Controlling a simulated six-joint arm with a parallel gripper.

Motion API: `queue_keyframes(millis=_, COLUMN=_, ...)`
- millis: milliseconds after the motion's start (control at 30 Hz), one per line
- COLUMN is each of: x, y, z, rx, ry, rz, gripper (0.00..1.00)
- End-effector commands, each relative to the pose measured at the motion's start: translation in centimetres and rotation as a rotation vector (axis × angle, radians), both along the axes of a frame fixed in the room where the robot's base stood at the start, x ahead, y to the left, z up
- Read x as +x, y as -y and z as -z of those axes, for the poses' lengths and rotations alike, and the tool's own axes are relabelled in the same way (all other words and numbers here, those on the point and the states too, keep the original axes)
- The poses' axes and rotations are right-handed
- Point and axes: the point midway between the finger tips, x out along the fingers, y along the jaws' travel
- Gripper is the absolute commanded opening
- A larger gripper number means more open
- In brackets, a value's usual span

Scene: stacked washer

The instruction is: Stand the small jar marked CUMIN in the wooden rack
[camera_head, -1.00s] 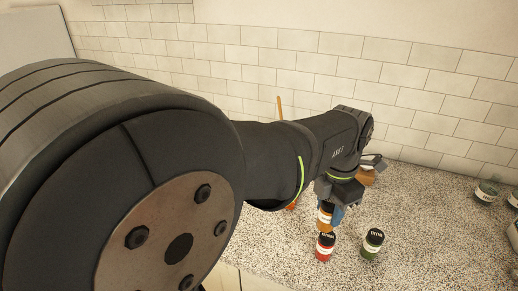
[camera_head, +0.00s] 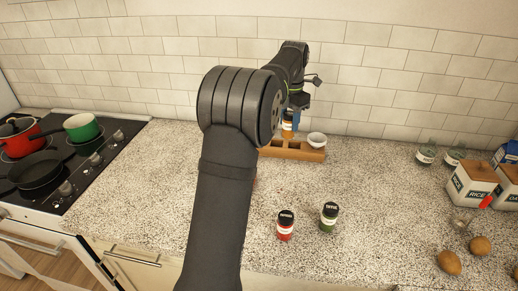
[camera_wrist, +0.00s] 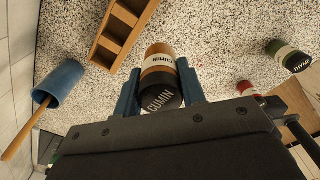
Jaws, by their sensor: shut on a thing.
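The CUMIN jar (camera_wrist: 158,72), orange-brown with a black lid and white label, is between the two blue fingers of my gripper (camera_wrist: 160,84) in the wrist view. The gripper is shut on it. In the head view the jar (camera_head: 288,128) shows below my gripper (camera_head: 291,118), partly hidden by my arm. The wooden rack (camera_head: 307,154) lies on the counter just below the jar in that picture; my arm hides its left part. In the wrist view the rack (camera_wrist: 119,30) shows empty compartments at upper left, apart from the jar. The height gap cannot be told.
A red jar (camera_head: 285,227) and a green jar (camera_head: 329,218) stand on the front counter. A blue cup (camera_wrist: 60,82) with a wooden handle shows in the wrist view. Canisters (camera_head: 470,184) stand right; the stove is left.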

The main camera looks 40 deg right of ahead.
Motion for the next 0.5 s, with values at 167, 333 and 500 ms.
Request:
queue_keyframes(millis=167, x=1.5, y=0.7, z=0.6, rx=0.001, ry=-0.001, rz=-0.006, gripper=0.13)
queue_keyframes(millis=333, x=3.9, y=0.1, z=2.1, rx=0.001, ry=-0.001, rz=-0.009, gripper=0.13)
queue_keyframes(millis=500, x=7.7, y=-1.1, z=4.5, rx=0.002, ry=-0.002, rz=-0.009, gripper=0.13)
